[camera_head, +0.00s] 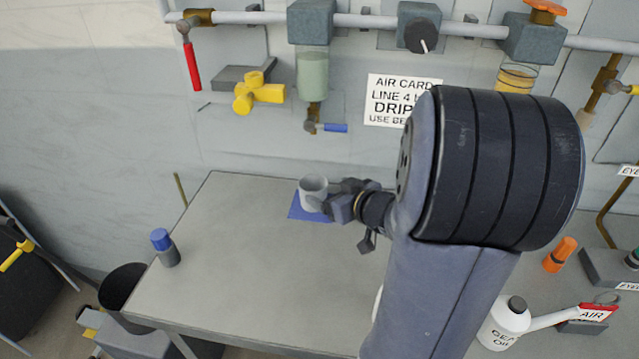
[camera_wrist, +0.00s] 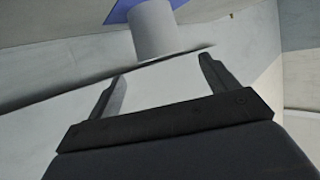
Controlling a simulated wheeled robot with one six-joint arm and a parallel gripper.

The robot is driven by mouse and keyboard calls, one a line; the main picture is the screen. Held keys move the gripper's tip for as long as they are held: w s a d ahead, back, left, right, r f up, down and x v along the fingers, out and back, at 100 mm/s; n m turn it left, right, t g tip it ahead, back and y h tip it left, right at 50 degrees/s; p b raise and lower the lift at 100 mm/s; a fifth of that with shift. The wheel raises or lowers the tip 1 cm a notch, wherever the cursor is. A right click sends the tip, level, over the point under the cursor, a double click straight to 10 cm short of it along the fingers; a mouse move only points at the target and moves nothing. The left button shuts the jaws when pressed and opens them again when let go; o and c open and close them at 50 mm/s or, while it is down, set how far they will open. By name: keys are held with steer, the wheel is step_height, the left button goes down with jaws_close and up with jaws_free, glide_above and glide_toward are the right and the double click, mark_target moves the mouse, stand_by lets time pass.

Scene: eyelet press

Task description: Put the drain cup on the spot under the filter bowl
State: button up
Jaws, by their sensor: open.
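The drain cup (camera_head: 312,184) is a small pale grey cup. It stands upright on the blue square spot (camera_head: 298,213) on the bench, below the filter bowl (camera_head: 312,76), whose drain has a blue-handled valve. My gripper (camera_head: 329,203) is just right of the cup and hides part of the spot. In the wrist view my gripper (camera_wrist: 161,72) has its fingers wide apart with nothing between them. The cup (camera_wrist: 154,30) shows beyond the fingertips, apart from them, with the blue spot (camera_wrist: 119,9) at its far end.
A blue-capped bottle (camera_head: 165,248) stands at the bench's left edge. A yellow valve (camera_head: 258,93) and a red-handled valve (camera_head: 192,65) hang on the wall to the left. The bench's middle (camera_head: 235,265) is clear.

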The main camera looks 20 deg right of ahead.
steer(key=shift+v, duration=1)
steer(key=shift+c, duration=0.3)
stand_by(0.4)
